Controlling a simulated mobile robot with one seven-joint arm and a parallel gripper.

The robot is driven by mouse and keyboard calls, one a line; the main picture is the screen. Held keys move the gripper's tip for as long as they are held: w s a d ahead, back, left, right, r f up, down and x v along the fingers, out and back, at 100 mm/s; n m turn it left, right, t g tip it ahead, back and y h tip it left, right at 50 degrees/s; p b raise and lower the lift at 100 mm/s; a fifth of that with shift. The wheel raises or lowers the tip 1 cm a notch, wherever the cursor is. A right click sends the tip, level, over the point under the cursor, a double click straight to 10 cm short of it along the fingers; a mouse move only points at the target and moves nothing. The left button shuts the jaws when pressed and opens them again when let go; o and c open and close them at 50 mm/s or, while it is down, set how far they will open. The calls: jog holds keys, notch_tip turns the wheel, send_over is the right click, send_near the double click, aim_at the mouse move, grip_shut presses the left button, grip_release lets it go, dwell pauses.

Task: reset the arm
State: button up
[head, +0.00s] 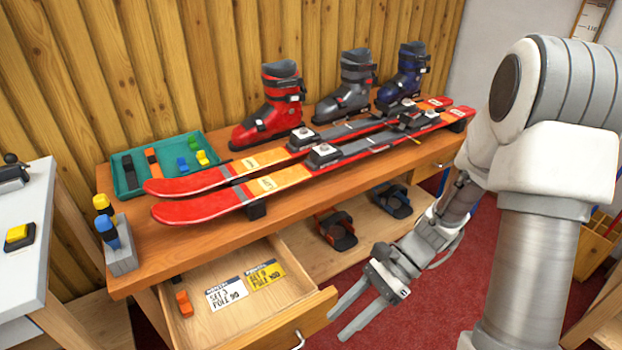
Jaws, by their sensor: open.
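My gripper (352,309) is open and empty. It hangs in front of the bench (230,237), at the right side of the open drawer (240,260), with its two fingers pointing down and left. My arm comes in from the right of the picture, bent at the elbow. I cannot tell how far the fingertips are from the drawer front.
The drawer holds an orange piece (184,303), a white card (226,293) and a yellow card (265,276). Red skis (205,206), several boots and a green tray (126,182) are on the bench. Bindings (335,230) lie on the lower shelf. Red carpet is clear below.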

jog(key=s+d+r+n+t+h+p, duration=0.1)
jog(key=r+p, duration=0.5)
jog(key=r, duration=0.7)
jog(key=s+d+r+n+t+h+p, duration=0.1)
jog(key=d+r+n+t+h+p, duration=0.3)
jog(key=r+n, duration=0.4)
jog(key=s+d+r+n+t+h+p, duration=0.1)
jog(key=r+n+t+h+p, duration=0.3)
jog(key=r, duration=1.4)
jog(key=d+n+t+p, duration=0.1)
jog(key=p, duration=0.3)
jog(key=shift+s+d+r+t, duration=0.2)
jog(key=shift+s+d+t, duration=0.15)
jog(key=shift+t, duration=0.05)
